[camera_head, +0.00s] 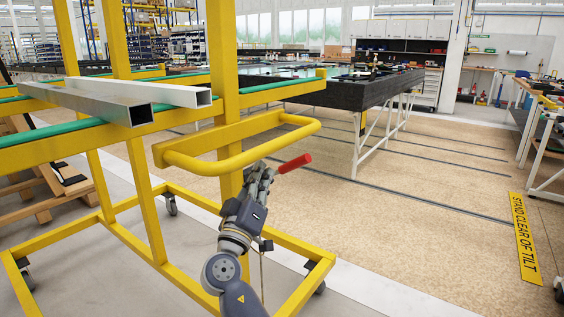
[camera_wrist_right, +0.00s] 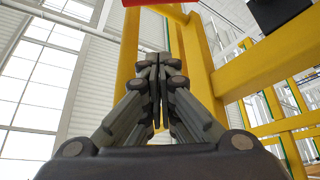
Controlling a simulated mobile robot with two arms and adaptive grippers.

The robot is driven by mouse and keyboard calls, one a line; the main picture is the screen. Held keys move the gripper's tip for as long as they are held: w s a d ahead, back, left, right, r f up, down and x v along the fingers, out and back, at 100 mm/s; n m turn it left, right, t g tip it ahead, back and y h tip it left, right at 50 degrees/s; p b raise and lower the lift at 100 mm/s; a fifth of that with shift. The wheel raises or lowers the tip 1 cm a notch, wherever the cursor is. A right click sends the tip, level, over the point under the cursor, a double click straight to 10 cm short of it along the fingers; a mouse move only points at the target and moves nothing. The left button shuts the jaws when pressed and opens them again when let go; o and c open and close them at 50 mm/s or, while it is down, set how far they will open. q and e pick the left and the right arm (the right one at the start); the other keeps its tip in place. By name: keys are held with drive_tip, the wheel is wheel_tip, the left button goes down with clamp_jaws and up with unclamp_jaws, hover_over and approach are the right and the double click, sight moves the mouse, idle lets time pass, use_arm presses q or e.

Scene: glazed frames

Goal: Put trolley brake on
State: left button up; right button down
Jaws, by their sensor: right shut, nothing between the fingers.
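The yellow trolley (camera_head: 146,200) stands on castors at the left, with a rounded push handle (camera_head: 245,157) facing me. A red-gripped lever (camera_head: 295,163) sticks out to the right, just beyond my right gripper (camera_head: 263,172). It looks like the brake lever; its inner end is hidden behind the gripper. The red grip also shows at the top edge of the right wrist view (camera_wrist_right: 150,3). My right gripper is shut and empty, its fingertips (camera_wrist_right: 157,60) together, pointing towards the trolley frame. I cannot tell whether it touches the lever. My left gripper is out of view.
Two metal profiles (camera_head: 120,103) lie on the trolley's green-padded bars. A black-topped table (camera_head: 350,90) stands behind. A wooden rack (camera_head: 45,185) is at the left. The floor to the right is open, with a yellow "STAND CLEAR OF TILT" marking (camera_head: 526,238).

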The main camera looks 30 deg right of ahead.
wheel_tip(320, 180, up, 2)
hover_over(283, 169)
drive_tip(key=s+a, duration=0.2)
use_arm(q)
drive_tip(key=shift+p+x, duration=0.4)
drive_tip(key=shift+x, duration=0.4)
use_arm(e)
drive_tip(key=shift+s+d+f, duration=0.15)
drive_tip(key=shift+d+f, duration=0.15)
drive_tip(key=shift+f, duration=0.3)
drive_tip(key=shift+f, duration=0.1)
use_arm(q)
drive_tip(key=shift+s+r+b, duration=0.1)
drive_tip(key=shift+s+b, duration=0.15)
drive_tip(key=shift+b, duration=0.8)
use_arm(e)
drive_tip(key=shift+s+f+m, duration=0.2)
drive_tip(key=shift+m, duration=0.1)
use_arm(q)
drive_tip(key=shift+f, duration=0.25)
use_arm(e)
drive_tip(key=shift+d, duration=0.1)
